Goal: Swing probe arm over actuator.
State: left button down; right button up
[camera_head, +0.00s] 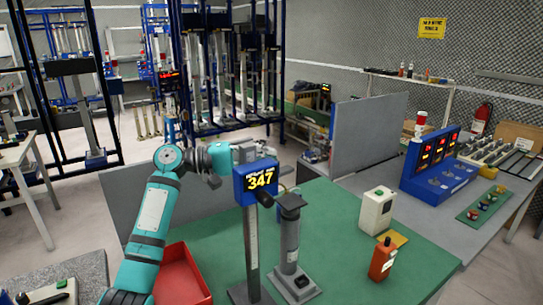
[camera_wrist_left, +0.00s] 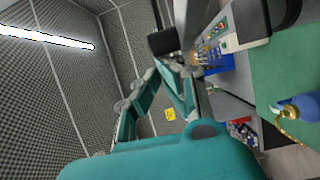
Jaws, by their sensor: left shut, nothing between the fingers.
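A blue display box reading 347 (camera_head: 257,180) sits on a tall metal post (camera_head: 251,250) on the green mat. A short dark probe arm (camera_head: 265,198) juts from below the display. The grey cylindrical actuator (camera_head: 289,245), with a dark cap, stands upright just right of the post. I cannot tell whether the arm's tip is above the cap or touches it. My left gripper (camera_head: 246,152) is shut and empty, close behind the display's top; its fingers are partly hidden. My right gripper is in neither view.
A red tray (camera_head: 182,278) lies left of the post. A grey panel (camera_head: 368,133) stands behind. Blue displays (camera_head: 437,160) sit at right.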

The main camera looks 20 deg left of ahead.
pick_arm(q)
jog(key=v, duration=1)
jog(key=shift+s+a, duration=0.25)
jog(key=shift+a, duration=0.05)
